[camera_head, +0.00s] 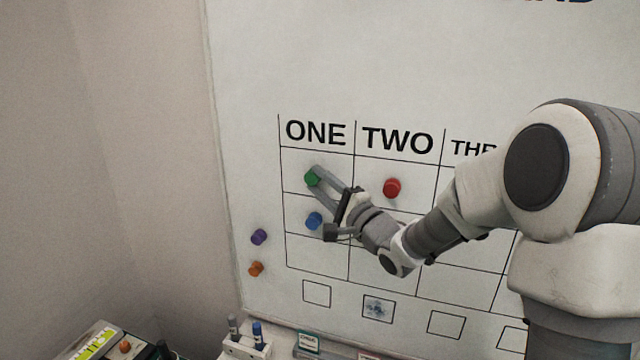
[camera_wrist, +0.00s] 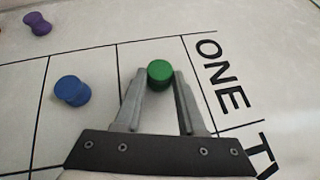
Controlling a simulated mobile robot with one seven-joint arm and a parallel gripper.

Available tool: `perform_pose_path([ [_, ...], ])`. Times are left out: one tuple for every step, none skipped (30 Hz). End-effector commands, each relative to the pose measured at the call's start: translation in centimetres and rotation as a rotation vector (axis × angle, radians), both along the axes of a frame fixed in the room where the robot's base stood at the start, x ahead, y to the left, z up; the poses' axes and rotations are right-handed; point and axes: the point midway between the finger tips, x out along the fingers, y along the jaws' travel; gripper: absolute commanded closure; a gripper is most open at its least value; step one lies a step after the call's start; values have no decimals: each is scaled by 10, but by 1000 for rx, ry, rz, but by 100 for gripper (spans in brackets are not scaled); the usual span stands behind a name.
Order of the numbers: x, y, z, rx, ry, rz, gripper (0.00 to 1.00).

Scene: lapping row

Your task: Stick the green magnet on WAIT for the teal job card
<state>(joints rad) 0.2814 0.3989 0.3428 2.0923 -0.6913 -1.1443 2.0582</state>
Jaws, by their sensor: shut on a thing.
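My gripper (camera_head: 328,182) is shut on the green magnet (camera_head: 312,177), at the top cell under ONE on the whiteboard (camera_head: 390,60). In the wrist view the green magnet (camera_wrist: 159,74) sits between the two fingertips (camera_wrist: 158,80). I cannot tell whether it touches the board. A card with a teal border (camera_head: 308,343) stands on the ledge below the board; its text is too small to read. No WAIT label is readable. My arm hides part of the third column heading and the cells on the right.
A blue magnet (camera_head: 314,220) is in the cell below the green one. A red magnet (camera_head: 392,188) is under TWO. Purple (camera_head: 259,237) and orange (camera_head: 256,268) magnets are left of the grid. Markers (camera_head: 257,333) stand at the board's lower left.

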Motion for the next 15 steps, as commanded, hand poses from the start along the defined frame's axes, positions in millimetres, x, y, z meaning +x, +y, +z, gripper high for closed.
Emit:
perform_pose_path([
  [0, 0, 0, 1, -1, -1, 100],
  [0, 0, 0, 1, -1, -1, 100],
  [0, 0, 0, 1, -1, -1, 100],
  [0, 0, 0, 1, -1, -1, 100],
  [0, 0, 0, 1, -1, -1, 57],
  [0, 0, 0, 1, -1, -1, 50],
  [0, 0, 0, 1, -1, -1, 45],
  [0, 0, 0, 1, -1, -1, 39],
  [0, 0, 0, 0, 0, -1, 32],
  [0, 0, 0, 1, -1, -1, 27],
  [0, 0, 0, 0, 0, -1, 26],
  [0, 0, 0, 0, 0, -1, 26],
  [0, 0, 0, 0, 0, -1, 26],
  [0, 0, 0, 0, 0, -1, 26],
  [0, 0, 0, 0, 0, -1, 26],
])
